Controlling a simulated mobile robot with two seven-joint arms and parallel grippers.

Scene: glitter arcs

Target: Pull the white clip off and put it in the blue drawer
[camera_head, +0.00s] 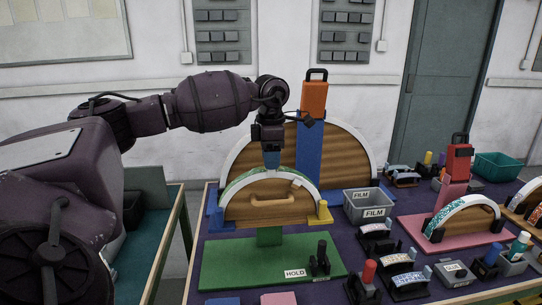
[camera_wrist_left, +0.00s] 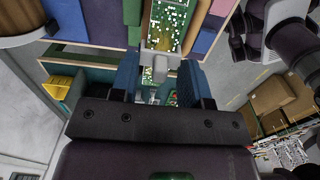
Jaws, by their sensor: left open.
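My left gripper (camera_head: 271,160) points down at the top of a wooden arch (camera_head: 250,210) with a green, glittery curved strip, which stands on a green base (camera_head: 225,262). In the left wrist view the gripper's two blue fingers (camera_wrist_left: 158,85) are apart. A pale white-grey piece (camera_wrist_left: 160,60), which looks like the clip, lies across the glittery strip (camera_wrist_left: 166,25) at the finger gap. I cannot tell whether the fingers touch it. In the head view the gripper hides that spot. I cannot make out a blue drawer. My right gripper is not seen.
A taller arch (camera_head: 345,155) with a blue upright and an orange block (camera_head: 314,98) stands close behind the gripper. A grey FILM bin (camera_head: 368,206) is to the right. A black-handled HOLD device (camera_head: 320,260) sits in front. Several small devices crowd the table's right side.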

